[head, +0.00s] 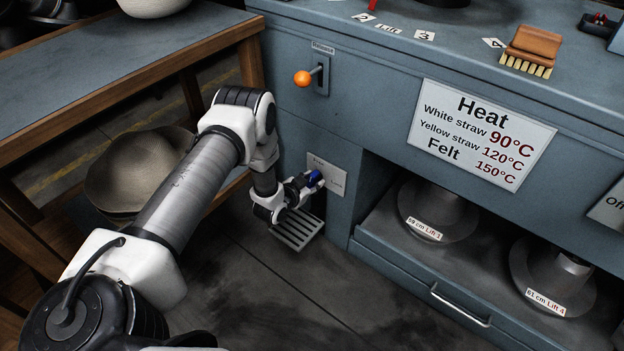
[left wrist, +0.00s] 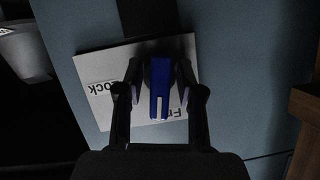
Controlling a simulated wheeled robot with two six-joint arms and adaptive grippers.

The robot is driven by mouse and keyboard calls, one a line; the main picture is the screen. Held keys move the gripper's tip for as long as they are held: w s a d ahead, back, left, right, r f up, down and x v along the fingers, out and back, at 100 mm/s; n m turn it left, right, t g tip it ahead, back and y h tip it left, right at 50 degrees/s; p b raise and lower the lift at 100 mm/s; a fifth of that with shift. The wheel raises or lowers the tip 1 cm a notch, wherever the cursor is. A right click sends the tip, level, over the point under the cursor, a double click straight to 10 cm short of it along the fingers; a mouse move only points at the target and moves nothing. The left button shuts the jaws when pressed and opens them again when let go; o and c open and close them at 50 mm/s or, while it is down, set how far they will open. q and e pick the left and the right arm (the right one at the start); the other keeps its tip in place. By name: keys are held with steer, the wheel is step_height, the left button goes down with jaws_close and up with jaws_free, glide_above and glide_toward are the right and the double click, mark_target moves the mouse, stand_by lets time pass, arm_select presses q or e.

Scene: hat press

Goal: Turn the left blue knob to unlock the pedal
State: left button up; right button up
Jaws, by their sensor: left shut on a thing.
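The blue knob (head: 315,177) sits on a pale label plate (head: 330,172) on the lower left front of the blue-grey cabinet. In the left wrist view the knob (left wrist: 160,88) stands between my two fingers, with a white line on its end. The plate (left wrist: 95,95) behind it shows partly covered lettering, with "ock" readable at its left. My left gripper (head: 308,182) is shut on the knob. The slatted metal pedal (head: 297,230) is just below, near the floor. My right gripper is not in view.
An orange ball-ended lever (head: 303,78) is above the knob. A wooden-framed table (head: 130,72) stands at left, with a pale hat shape (head: 125,175) beneath it. A drawer shelf (head: 400,258) with round blocks is at right. The floor in front is clear.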

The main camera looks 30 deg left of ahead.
arm_select(q)
steer(key=shift+n+h, duration=0.6)
steer(key=shift+n, duration=0.2)
steer(key=o, duration=0.8)
steer(key=v, duration=1.2)
